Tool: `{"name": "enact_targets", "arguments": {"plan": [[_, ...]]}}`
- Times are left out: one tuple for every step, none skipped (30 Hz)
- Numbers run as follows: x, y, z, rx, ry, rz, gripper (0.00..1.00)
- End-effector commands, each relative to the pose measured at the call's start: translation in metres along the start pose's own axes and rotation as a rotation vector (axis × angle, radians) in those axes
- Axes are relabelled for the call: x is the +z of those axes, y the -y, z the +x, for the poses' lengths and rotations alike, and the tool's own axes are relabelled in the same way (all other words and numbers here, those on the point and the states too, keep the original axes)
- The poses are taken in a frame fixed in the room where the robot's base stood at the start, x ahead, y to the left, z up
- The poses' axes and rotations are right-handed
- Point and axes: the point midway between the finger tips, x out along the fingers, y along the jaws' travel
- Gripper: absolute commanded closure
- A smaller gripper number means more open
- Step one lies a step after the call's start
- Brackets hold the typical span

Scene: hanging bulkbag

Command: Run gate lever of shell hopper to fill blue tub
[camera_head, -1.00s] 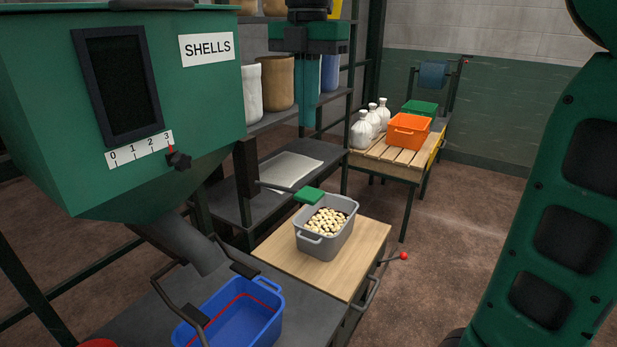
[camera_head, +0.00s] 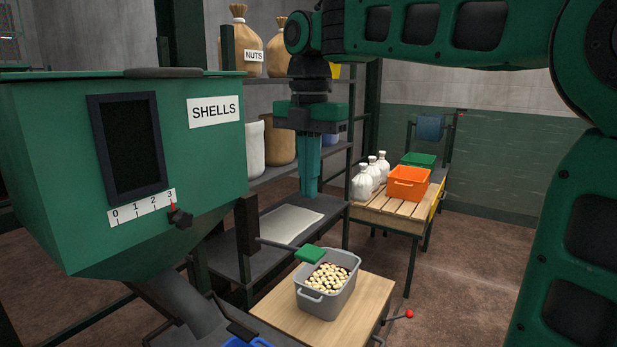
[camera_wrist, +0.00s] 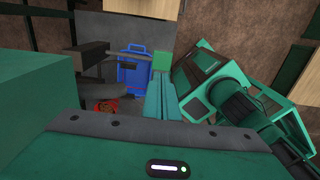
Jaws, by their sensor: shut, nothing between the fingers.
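The green shell hopper (camera_head: 70,150) fills the left of the head view, with its SHELLS label, a dark window and a knob at 3 on the scale. Its gate lever (camera_head: 275,243) is a dark rod ending in a green handle (camera_head: 310,254); the handle also shows in the wrist view (camera_wrist: 162,62). The blue tub (camera_head: 248,343) barely shows at the bottom edge, below the chute; the wrist view shows it more fully (camera_wrist: 134,72). My gripper (camera_head: 308,190) points down above the handle, apart from it, with its teal fingers shut and empty.
A grey tub (camera_head: 312,302) of pale pieces stands on a wooden top (camera_head: 372,305) beside the lever. Shelves with sacks (camera_head: 239,40) stand behind my gripper. Open floor lies at right.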

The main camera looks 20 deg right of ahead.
Motion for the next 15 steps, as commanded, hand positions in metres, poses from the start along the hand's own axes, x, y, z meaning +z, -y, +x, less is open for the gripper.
{"name": "enact_targets", "arguments": {"plan": [[0.001,0.0,0.002,0.0,0.0,0.001,1.0],[0.001,0.001,0.004,0.0,0.0,0.003,1.0],[0.0,0.001,0.012,-0.002,-0.002,0.002,1.0],[0.0,0.001,0.017,-0.002,-0.002,0.002,1.0],[0.0,0.001,0.021,-0.002,-0.002,0.002,1.0],[0.0,0.001,0.027,-0.002,-0.001,0.003,1.0],[0.0,0.001,0.032,-0.002,-0.001,0.002,1.0],[-0.001,0.001,0.038,-0.003,-0.003,0.0,1.0],[-0.001,0.0,0.045,-0.002,-0.002,0.0,1.0],[-0.001,0.001,0.051,-0.003,-0.002,0.0,1.0],[-0.001,0.001,0.057,-0.002,-0.002,-0.001,1.0],[-0.001,0.001,0.064,-0.003,-0.003,0.0,1.0],[0.0,0.0,0.07,-0.002,-0.002,0.001,1.0],[-0.001,0.001,0.075,-0.003,-0.002,0.0,1.0],[-0.001,0.0,0.082,-0.002,-0.002,-0.001,1.0]]}}
